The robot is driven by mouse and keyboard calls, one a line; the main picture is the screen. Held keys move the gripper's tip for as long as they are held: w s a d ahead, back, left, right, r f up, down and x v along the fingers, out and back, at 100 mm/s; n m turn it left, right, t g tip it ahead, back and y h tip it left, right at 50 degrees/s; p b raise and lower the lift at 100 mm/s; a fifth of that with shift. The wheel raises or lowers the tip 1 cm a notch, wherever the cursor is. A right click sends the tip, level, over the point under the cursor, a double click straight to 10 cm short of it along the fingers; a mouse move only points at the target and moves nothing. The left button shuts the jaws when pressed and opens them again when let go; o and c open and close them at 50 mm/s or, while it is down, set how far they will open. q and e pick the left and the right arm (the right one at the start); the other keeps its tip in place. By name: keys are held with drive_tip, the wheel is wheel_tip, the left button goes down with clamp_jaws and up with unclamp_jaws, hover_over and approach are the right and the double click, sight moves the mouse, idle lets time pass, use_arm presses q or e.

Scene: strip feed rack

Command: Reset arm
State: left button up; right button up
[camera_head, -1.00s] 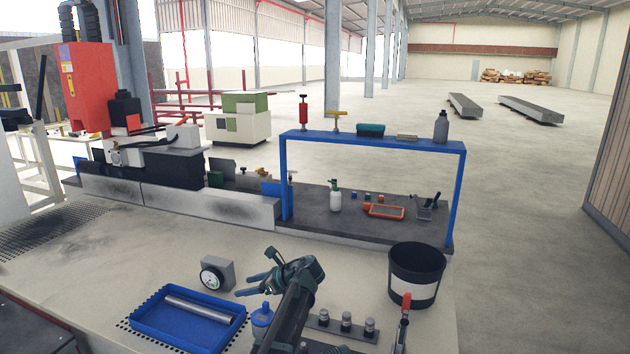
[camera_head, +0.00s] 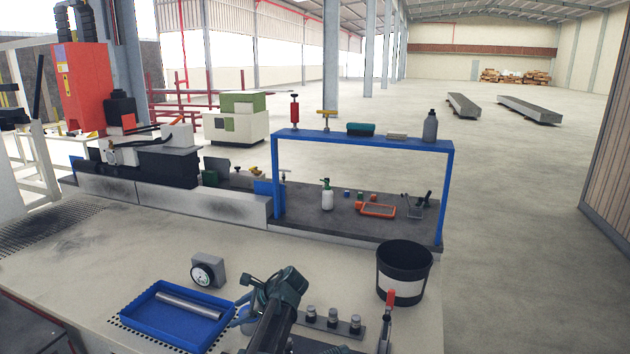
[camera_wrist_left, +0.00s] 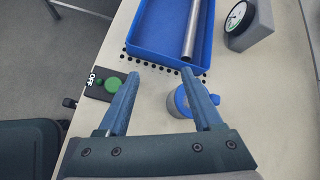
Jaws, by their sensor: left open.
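My left gripper (camera_wrist_left: 165,95) is open and empty in the left wrist view, its two blue fingers pointing toward the blue tray. In the head view my left gripper (camera_head: 248,300) is at the bottom middle, above the bench, partly hidden by its own wrist. A blue-capped bottle (camera_wrist_left: 182,101) stands close by the right finger in the wrist view; they overlap there, and I cannot tell if they touch. The blue tray (camera_head: 150,328) holds a silver bar (camera_head: 190,305) and lies left of the gripper. My right gripper is not in view.
A grey block with a round dial (camera_head: 207,272) stands behind the tray. A black bin (camera_head: 404,260) stands to the right, near a rail with several metal knobs (camera_head: 333,318). A blue frame (camera_head: 278,190) stands over the rear bench. In the wrist view, a black box with a green button (camera_wrist_left: 112,84) lies left.

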use_arm(q)
drive_tip(key=s+d+f+n+g+h, duration=0.15)
drive_tip(key=s+f+n+h, duration=0.3)
drive_tip(key=s+n, duration=0.55)
drive_tip(key=s+d+f+n+g+h, duration=0.1)
drive_tip(key=s+d+f+n+h, duration=0.35)
drive_tip(key=s, duration=0.85)
drive_tip(key=s+d+f+m+y+b, duration=0.1)
drive_tip(key=s+d+f+b, duration=0.5)
drive_tip(key=d+f+b, duration=0.35)
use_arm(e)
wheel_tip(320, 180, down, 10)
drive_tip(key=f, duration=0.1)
use_arm(q)
wheel_tip(320, 180, up, 17)
drive_tip(key=p, duration=1.5)
drive_tip(key=shift+g, duration=0.35)
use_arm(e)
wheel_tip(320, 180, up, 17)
use_arm(q)
drive_tip(key=shift+s+a, duration=0.1)
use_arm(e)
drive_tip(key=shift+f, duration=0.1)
